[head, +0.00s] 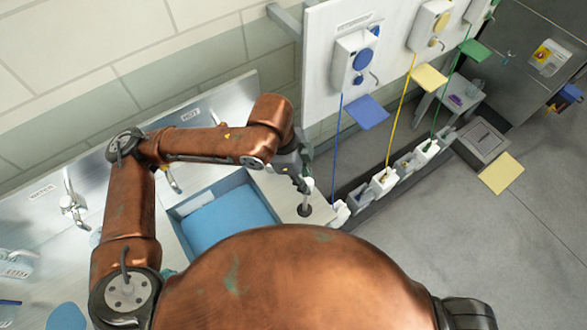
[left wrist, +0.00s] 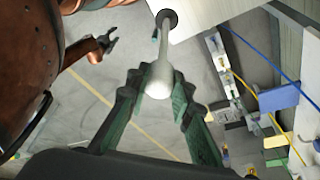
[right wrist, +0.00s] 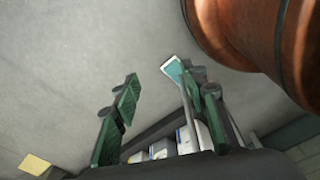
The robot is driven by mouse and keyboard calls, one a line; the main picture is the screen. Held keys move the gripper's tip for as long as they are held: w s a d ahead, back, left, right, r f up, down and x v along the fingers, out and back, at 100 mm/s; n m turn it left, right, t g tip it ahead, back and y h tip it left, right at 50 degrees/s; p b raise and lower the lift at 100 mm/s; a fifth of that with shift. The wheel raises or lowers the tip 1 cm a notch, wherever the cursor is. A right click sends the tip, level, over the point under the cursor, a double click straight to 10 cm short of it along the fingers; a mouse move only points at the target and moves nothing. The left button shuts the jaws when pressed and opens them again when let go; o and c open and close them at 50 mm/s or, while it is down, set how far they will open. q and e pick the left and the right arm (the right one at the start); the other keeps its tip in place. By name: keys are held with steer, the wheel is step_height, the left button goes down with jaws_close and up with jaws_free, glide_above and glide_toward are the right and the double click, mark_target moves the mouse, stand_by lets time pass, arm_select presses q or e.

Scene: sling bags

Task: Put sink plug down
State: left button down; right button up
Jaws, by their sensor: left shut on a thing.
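The sink plug (head: 305,209) has a dark round base and a pale upright stem. My left gripper (head: 306,181) is shut on the stem, with the dark base hanging below at the right end of the counter (head: 292,190). In the left wrist view, the stem of the plug (left wrist: 161,50) runs between the green fingers (left wrist: 158,88), and its dark disc overlaps the counter's corner. I cannot tell whether the base touches the counter.
A basin of blue water (head: 228,217) is left of the plug. Right of the counter's end, several white bins (head: 384,180) stand in a row below wall dispensers (head: 357,62) with coloured cords. A tap (head: 72,205) is at the left.

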arm_select(q)
steer(key=w+a+f+p, duration=0.2)
steer(key=w+f, duration=0.6)
steer(key=f, duration=0.2)
steer(key=shift+w+a+f, duration=0.25)
steer(key=shift+w+f, duration=0.15)
arm_select(e)
steer(key=shift+s+r, duration=0.3)
steer(key=shift+r, duration=0.3)
steer(key=shift+s+r, duration=0.3)
steer(key=shift+r, duration=0.3)
arm_select(q)
steer(key=shift+f, duration=0.1)
arm_select(e)
steer(key=shift+d, duration=0.1)
arm_select(q)
steer(key=c, duration=2.1)
jaws_free()
steer(key=o, duration=0.4)
